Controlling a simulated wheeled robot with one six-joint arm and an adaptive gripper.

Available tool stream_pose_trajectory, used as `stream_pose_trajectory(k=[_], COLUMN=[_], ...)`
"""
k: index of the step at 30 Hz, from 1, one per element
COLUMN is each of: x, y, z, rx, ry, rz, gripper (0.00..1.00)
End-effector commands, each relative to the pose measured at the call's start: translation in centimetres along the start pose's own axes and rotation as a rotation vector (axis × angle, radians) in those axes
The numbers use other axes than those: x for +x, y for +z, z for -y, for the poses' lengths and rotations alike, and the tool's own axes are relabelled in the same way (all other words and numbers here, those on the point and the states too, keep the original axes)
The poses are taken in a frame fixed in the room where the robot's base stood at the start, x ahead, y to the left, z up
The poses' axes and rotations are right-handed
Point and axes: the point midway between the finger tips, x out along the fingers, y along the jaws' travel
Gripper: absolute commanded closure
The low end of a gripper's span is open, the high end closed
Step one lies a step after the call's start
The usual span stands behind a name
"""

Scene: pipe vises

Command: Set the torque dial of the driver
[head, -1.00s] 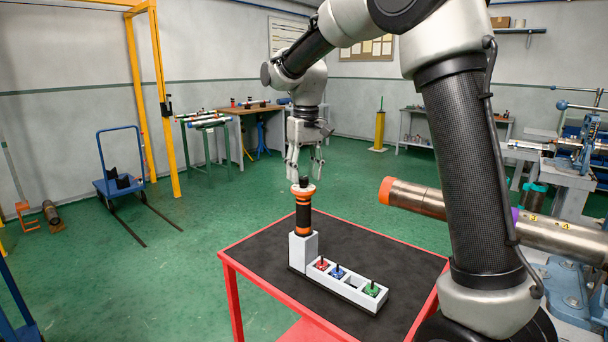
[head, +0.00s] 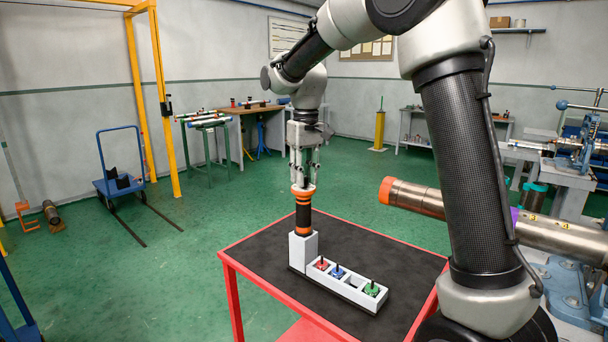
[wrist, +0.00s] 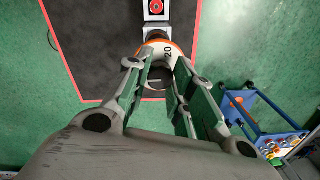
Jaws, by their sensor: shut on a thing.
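The driver (head: 303,221) stands upright in a grey holder (head: 303,248), with a black body and orange bands. A white and orange dial ring sits at its top, and the number 20 shows on the ring (wrist: 168,51) in the wrist view. A black knob (wrist: 158,76) rises from the middle of the ring. My gripper (head: 304,183) points straight down over the driver, shut on the knob. In the wrist view its fingers stand on both sides of the knob. The fingers hide parts of the ring and knob.
A grey tray (head: 351,286) beside the holder carries red, blue and green pieces and one empty slot. Both sit on a red-edged table (head: 258,249) with a dark top. A large orange-ended pipe (head: 450,217) lies to the right. The table's left side is clear.

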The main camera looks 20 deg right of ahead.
Motion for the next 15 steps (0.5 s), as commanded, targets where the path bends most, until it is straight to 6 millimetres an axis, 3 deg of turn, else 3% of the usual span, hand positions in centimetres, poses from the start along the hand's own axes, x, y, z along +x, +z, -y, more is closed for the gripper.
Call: stream_pose_trajectory(k=[2, 3, 6, 15], x=[-0.01, -0.01, -0.01, -0.05], y=[0.00, 0.00, 0.00, 0.00], z=[0.00, 0.00, 0.00, 0.00], rx=[0.000, 0.000, 0.000, 0.001], ry=[0.000, 0.000, 0.000, 0.000], rz=[0.000, 0.000, 0.000, 0.000], gripper=[1.00, 0.73, 0.54, 0.53])
